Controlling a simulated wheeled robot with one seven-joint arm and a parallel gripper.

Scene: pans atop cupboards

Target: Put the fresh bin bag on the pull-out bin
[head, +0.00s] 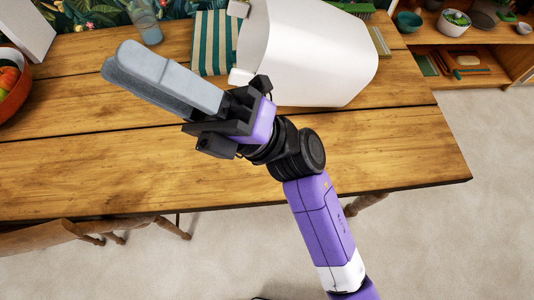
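A large white, smooth, bag-like form (318,60) lies on the wooden table at the top centre right. It may be the bin bag; I cannot tell for certain. My gripper (116,68) is above the table, left of the white form, with its long grey fingers pointing to the upper left. The fingers lie together with no clear gap and nothing shows between them. My wrist covers part of the white form's lower left edge. No pull-out bin can be made out in this view.
The wooden table (100,165) has a wide bare front area. A striped green cloth (213,45), a glass (146,22) and an orange bowl (14,100) stand toward the back. A chair (60,235) is at the lower left. Open shelves (500,45) stand at the upper right beyond clear floor.

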